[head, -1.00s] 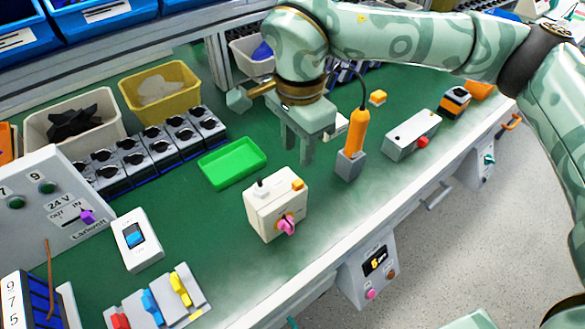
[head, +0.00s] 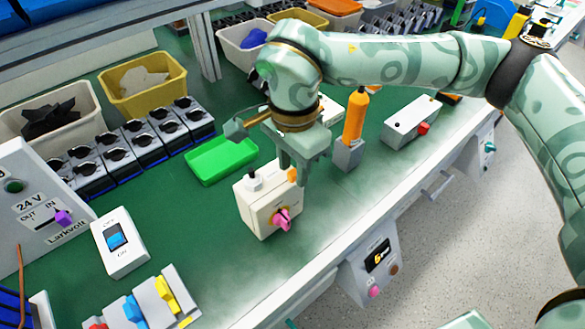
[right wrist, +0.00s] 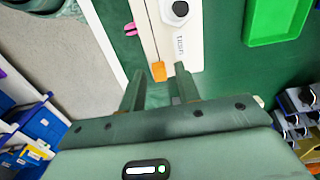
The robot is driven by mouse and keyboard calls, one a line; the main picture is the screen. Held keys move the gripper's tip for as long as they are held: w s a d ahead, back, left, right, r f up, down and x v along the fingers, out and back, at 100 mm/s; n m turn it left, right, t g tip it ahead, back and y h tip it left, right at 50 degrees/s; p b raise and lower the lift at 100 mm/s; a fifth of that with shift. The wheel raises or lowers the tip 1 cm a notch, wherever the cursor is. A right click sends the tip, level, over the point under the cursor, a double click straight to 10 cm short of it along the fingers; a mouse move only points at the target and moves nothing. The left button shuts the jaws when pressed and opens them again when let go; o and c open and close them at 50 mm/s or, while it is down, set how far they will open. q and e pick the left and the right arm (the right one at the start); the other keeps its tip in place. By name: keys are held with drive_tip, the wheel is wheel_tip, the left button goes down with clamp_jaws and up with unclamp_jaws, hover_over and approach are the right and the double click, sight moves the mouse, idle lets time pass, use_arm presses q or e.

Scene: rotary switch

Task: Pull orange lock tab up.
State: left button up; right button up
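The white rotary switch box (head: 262,213) stands on the green bench, with a pink knob (head: 282,219) on its front and a black-topped post on its top. The small orange lock tab (head: 292,174) is at the box's top right edge. My right gripper (head: 296,178) is open just above that edge, its fingers pointing down and partly hiding the tab. In the right wrist view, the orange tab (right wrist: 158,71) shows between the two fingertips. I cannot tell whether they touch it. My left gripper is not in view.
A green tray (head: 222,160) lies behind the box. A white rocker switch (head: 119,243) is on the left.

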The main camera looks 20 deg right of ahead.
sight(294, 173)
drive_tip(key=c, duration=0.7)
